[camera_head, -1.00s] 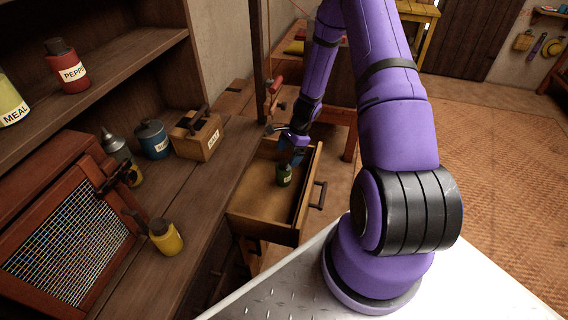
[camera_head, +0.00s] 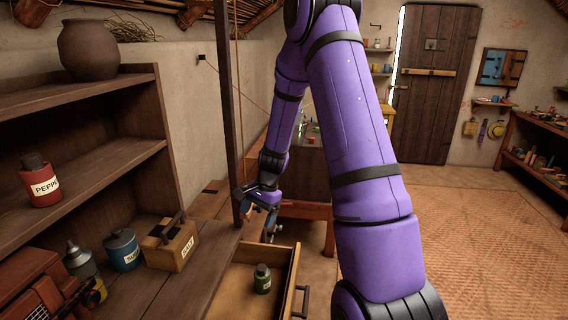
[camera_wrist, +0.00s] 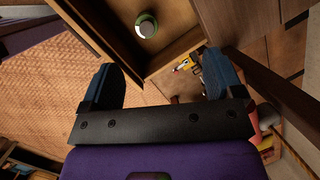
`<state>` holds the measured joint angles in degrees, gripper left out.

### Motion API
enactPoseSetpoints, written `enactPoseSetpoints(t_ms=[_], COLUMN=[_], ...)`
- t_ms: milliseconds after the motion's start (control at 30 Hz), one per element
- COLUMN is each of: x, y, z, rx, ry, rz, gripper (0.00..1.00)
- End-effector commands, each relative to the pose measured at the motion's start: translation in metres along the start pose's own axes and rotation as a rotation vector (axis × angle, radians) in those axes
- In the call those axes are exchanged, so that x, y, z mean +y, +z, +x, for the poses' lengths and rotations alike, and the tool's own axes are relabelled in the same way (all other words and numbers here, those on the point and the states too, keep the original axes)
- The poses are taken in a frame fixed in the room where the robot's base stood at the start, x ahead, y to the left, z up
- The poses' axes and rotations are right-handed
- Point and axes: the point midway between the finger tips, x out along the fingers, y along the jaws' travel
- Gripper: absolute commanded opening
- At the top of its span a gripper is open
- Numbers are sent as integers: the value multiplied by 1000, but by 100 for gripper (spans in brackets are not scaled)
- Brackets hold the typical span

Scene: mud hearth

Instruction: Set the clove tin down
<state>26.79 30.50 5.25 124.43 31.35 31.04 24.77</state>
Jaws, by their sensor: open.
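A small green tin with a dark lid (camera_head: 262,284), which I take for the clove tin, stands upright in the open wooden drawer (camera_head: 229,294). Its label is too small to read. My gripper (camera_head: 271,226) is open and empty, beyond the drawer's far end and apart from the tin. In the wrist view the tin (camera_wrist: 146,25) shows from above inside the drawer, past the spread blue fingers of my gripper (camera_wrist: 160,77). Nothing is between the fingers.
A wooden box labelled salt (camera_head: 172,243), a blue tin (camera_head: 122,250) and a grey bottle (camera_head: 82,268) stand on the counter to the left. A red pepper jar (camera_head: 40,182) is on the shelf. A dark upright post (camera_head: 227,110) stands close to my gripper. The drawer around the tin looks empty.

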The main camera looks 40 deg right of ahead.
Motion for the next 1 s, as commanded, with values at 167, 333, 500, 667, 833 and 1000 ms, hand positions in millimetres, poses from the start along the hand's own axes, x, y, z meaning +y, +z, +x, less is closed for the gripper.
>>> enactPoseSetpoints(t_ms=[167, 333, 500, 667, 833, 1000], x=[-8, -4, 10, 30, 58, 92], y=[46, 90, 134, 172, 208, 238], z=[-60, -108, -152, -187, -219, -244], rx=[55, 108, 164, 222, 286, 357], ry=[-13, -17, -18, -16, -12, -7], rz=[-203, -390, -571, -733, -898, -1055], gripper=[86, 86, 86, 86, 86, 86])
